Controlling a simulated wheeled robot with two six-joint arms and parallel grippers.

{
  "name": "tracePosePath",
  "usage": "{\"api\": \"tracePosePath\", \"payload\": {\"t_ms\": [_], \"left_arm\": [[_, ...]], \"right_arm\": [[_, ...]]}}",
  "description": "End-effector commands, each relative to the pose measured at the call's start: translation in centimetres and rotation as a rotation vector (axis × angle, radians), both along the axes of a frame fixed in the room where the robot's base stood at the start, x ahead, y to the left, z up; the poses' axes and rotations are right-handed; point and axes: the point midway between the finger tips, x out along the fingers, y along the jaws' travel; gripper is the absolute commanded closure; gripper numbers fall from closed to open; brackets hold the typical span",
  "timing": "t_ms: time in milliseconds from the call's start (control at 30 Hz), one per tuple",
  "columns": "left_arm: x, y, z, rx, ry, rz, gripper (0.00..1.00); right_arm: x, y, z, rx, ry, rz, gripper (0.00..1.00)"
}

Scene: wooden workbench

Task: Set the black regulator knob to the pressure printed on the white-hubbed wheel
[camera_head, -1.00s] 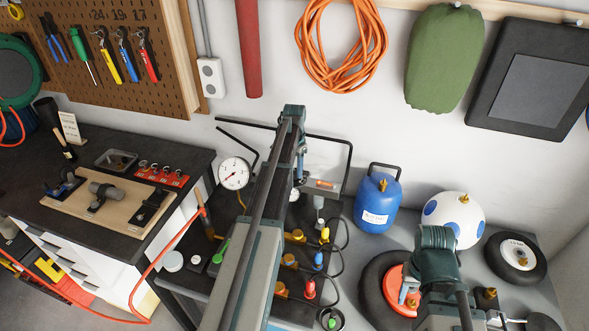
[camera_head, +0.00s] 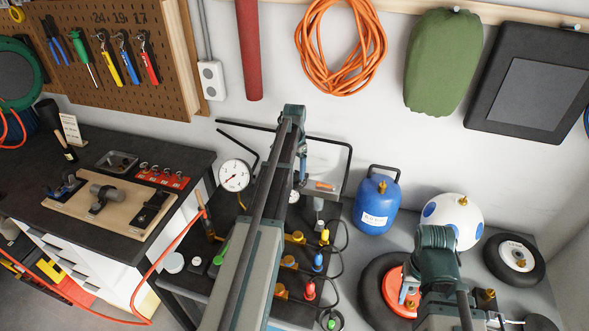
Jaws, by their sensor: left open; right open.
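The white-hubbed wheel (camera_head: 514,259) lies at the right end of the grey bench, a black tyre with a brass fitting. Print shows on its hub but is too small to read. A round white pressure gauge (camera_head: 234,175) stands left of my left arm. I cannot make out the black regulator knob; my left arm covers the area right of the gauge. My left gripper (camera_head: 298,184) is open behind that arm, mostly hidden. My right gripper (camera_head: 408,297) is open over the red-hubbed wheel (camera_head: 371,294), partly hidden by my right arm.
A blue tank (camera_head: 378,204) and a white ball with blue spots (camera_head: 455,220) stand at the back. Brass fittings with yellow, blue, red and green connectors (camera_head: 318,262) and black hoses sit right of my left arm. A red hose (camera_head: 168,248) hangs at the left.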

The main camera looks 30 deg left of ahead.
Motion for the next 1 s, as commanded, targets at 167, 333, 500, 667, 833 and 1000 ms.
{"api": "tracePosePath", "payload": {"t_ms": [167, 333, 500, 667, 833, 1000], "left_arm": [[0.0, 0.0, 2.7, 0.0, 0.0, 0.0, 0.24], [0.0, 0.0, 5.3, 0.0, 0.0, 0.0, 0.24], [0.0, 0.0, 7.8, 0.0, 0.0, 0.0, 0.24], [0.0, 0.0, 10.2, 0.0, 0.0, 0.0, 0.24], [0.0, 0.0, 12.2, 0.0, 0.0, 0.0, 0.24], [0.0, 0.0, 12.8, 0.0, 0.0, 0.0, 0.24]], "right_arm": [[0.0, 0.0, 2.7, 0.001, 0.0, -0.004, 0.5], [0.0, 0.0, 5.3, 0.001, 0.001, -0.007, 0.5], [0.0, 0.0, 7.8, 0.001, 0.002, -0.004, 0.5], [-0.1, 0.0, 10.2, 0.001, 0.003, -0.002, 0.5], [-0.1, 0.0, 12.2, 0.0, 0.003, -0.009, 0.5], [-0.1, 0.0, 12.8, 0.001, 0.003, -0.014, 0.5]]}}
